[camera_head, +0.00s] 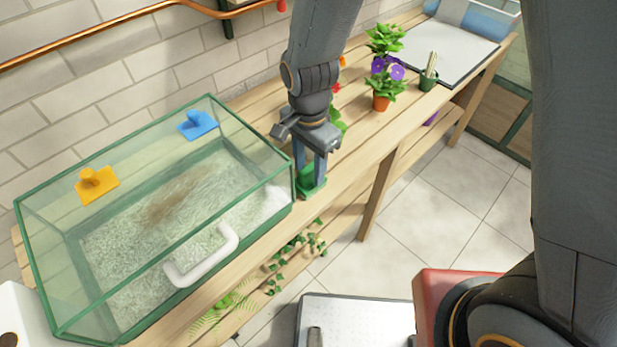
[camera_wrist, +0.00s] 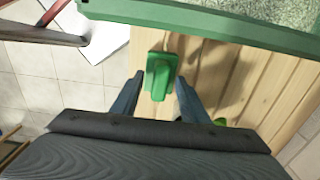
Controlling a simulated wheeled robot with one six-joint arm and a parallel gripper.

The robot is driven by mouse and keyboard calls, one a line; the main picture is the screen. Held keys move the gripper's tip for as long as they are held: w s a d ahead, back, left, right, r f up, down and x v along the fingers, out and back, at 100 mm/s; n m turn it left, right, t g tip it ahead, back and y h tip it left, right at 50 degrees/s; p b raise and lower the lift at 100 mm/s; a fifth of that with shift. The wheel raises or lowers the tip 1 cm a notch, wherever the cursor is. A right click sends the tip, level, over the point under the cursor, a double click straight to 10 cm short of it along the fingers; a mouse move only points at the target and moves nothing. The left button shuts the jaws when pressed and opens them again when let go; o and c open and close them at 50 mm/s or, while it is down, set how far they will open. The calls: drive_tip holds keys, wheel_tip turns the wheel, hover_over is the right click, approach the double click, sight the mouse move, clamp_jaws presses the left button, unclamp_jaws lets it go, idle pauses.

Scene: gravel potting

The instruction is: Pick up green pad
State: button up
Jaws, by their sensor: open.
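The green pad (camera_head: 313,183) lies on the wooden bench beside the right end of the glass tank. It has a raised grip on top, which shows in the wrist view (camera_wrist: 159,76). My gripper (camera_head: 312,172) points down at the pad from above. In the wrist view my open gripper (camera_wrist: 157,88) has one finger on each side of the pad's grip, with visible gaps. My fingers partly hide the pad in the head view.
The gravel-filled glass tank (camera_head: 66,262) stands close left of my gripper. A blue pad (camera_head: 198,124) and a yellow pad (camera_head: 97,184) are on the tank's back wall. Potted flowers (camera_head: 383,88) stand farther right on the bench. A grey board (camera_head: 450,52) lies beyond them.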

drive_tip(key=shift+f, duration=0.4)
clamp_jaws()
drive_tip(key=shift+r+b, duration=0.85)
drive_tip(key=shift+r, duration=4.2)
